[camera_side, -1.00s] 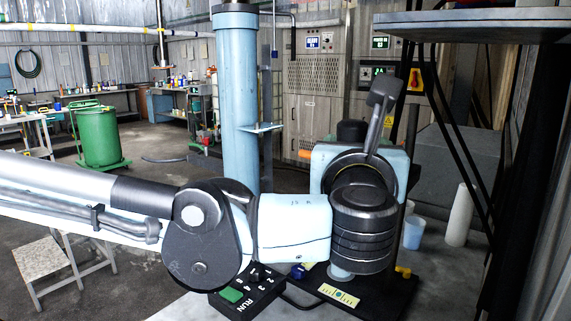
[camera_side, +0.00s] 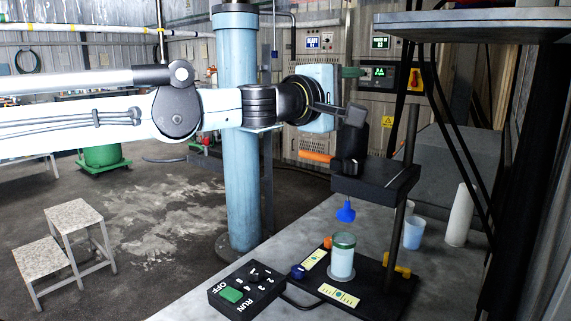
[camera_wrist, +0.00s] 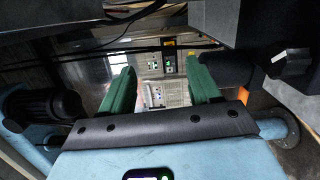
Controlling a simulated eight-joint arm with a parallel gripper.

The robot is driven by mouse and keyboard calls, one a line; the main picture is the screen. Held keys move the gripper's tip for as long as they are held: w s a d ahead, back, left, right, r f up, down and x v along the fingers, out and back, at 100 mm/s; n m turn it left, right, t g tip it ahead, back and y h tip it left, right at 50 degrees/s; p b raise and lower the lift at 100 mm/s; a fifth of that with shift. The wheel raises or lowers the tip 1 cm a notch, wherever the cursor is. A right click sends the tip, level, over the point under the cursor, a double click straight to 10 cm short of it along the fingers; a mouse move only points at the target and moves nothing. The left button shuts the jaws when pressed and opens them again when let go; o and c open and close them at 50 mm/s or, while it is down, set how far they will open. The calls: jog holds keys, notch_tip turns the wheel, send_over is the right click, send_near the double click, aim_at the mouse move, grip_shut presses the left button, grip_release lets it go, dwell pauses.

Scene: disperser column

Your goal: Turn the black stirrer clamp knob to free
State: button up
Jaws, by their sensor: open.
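The stirrer's black head (camera_side: 376,181) is on an upright post, with an orange handle (camera_side: 317,157) and a blue stirring tip (camera_side: 346,212) below. I cannot pick out the black clamp knob with certainty in the side view. A dark knob-like shape (camera_wrist: 290,64) shows at the right of the wrist view, beside a dark block. My gripper (camera_wrist: 158,72) is open, with two green fingers apart and nothing between them. In the side view my gripper (camera_side: 350,72) is above the stirrer head and mostly hidden behind my wrist; one green finger shows.
A green-rimmed beaker (camera_side: 342,262) stands on the black base below the blue tip. A black control box (camera_side: 246,290) lies to its left. A pale blue column (camera_side: 236,180) stands behind my arm. A shelf (camera_side: 470,20) overhangs at upper right.

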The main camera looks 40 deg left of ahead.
jog(key=s+a+m+g+h, duration=0.3)
jog(key=s+a+m+h, duration=0.15)
jog(key=m, duration=0.85)
jog(key=s+a+m+g+h, duration=0.35)
jog(key=m+h, duration=0.25)
jog(key=m, duration=0.7)
send_near(353, 160)
jog(key=shift+t, duration=0.65)
jog(key=x, duration=0.6)
jog(key=f+x, duration=0.1)
jog(key=x, duration=0.3)
jog(key=shift+s+d, duration=0.1)
jog(key=shift+d, duration=0.05)
jog(key=c, duration=1)
jog(key=shift+o, duration=0.2)
